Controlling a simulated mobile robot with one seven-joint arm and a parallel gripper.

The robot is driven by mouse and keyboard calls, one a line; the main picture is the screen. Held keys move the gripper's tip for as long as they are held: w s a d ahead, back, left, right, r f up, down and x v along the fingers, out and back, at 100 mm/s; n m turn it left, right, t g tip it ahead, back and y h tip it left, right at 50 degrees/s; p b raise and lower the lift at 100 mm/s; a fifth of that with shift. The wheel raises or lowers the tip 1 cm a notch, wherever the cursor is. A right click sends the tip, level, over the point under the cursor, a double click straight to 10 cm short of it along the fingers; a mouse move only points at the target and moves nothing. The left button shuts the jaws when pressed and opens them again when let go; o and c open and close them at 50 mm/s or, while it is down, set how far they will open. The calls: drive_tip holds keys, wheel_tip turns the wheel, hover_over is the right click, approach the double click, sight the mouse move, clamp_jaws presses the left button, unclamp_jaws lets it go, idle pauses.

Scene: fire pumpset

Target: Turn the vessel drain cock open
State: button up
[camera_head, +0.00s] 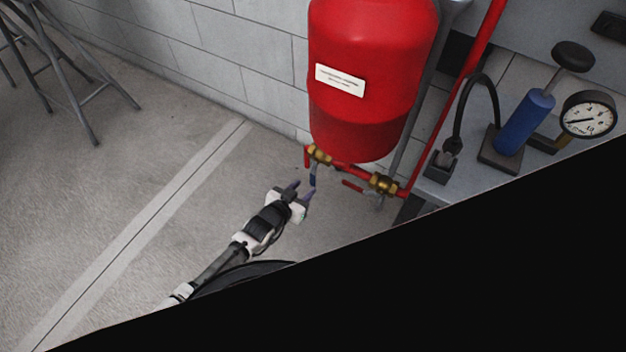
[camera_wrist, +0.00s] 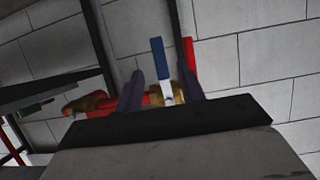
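The vessel drain cock is likely the brass valve (camera_head: 318,154) with a blue lever (camera_head: 312,179), low on the red pipework under the red vessel (camera_head: 368,80). The lever hangs down in the head view. My gripper (camera_head: 301,190) is just beside the lever's lower end. In the wrist view, the blue lever (camera_wrist: 158,58) with its pale metal stem lies in the gap between the two dark fingers of my gripper (camera_wrist: 162,80). The fingers are apart, with space on both sides of the lever. The brass body (camera_wrist: 165,96) is partly hidden behind the fingers.
A second brass valve (camera_head: 383,184) with a red lever (camera_head: 352,186) sits to the right on the same pipe. A blue hand pump (camera_head: 525,120) and a gauge (camera_head: 588,115) stand on a grey surface at right.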

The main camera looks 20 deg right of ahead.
drive_tip(key=x, duration=0.6)
drive_tip(key=shift+w+d+f, duration=0.2)
drive_tip(key=shift+d, duration=0.05)
clamp_jaws()
